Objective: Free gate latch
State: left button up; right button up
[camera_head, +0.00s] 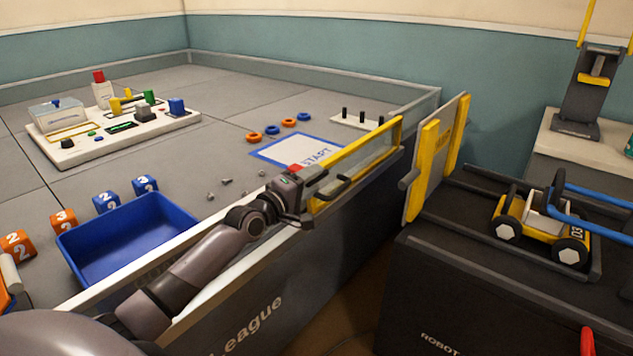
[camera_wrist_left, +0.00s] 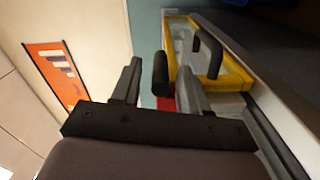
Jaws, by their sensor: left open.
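The gate (camera_head: 352,158) is a clear panel in a yellow frame, set in the arena's front wall. It also shows in the left wrist view (camera_wrist_left: 237,78), with a black handle (camera_wrist_left: 207,52) on it. A dark latch knob (camera_wrist_left: 160,72) with a red part (camera_wrist_left: 166,103) below it sits beside the gate frame. In the head view a bit of red (camera_head: 295,167) shows behind my gripper. My left gripper (camera_head: 316,188) is at the gate's near end. In the wrist view its open fingers (camera_wrist_left: 158,84) stand either side of the knob; contact cannot be told. My right gripper is out of view.
Inside the arena are a blue tray (camera_head: 130,240), numbered cubes (camera_head: 105,202), a START mat (camera_head: 297,150) and a control board (camera_head: 115,130). A yellow-edged panel (camera_head: 437,150) and a dark case bearing a yellow wheeled robot (camera_head: 545,222) stand right, across a gap.

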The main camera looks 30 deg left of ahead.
pick_arm(q)
jog(key=shift+w, duration=0.75)
jog(key=shift+w+d, duration=0.1)
jog(key=shift+w, duration=0.2)
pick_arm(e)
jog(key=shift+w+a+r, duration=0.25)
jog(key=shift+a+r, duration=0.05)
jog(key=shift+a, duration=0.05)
pick_arm(q)
grip_shut()
jog(key=shift+r, duration=0.1)
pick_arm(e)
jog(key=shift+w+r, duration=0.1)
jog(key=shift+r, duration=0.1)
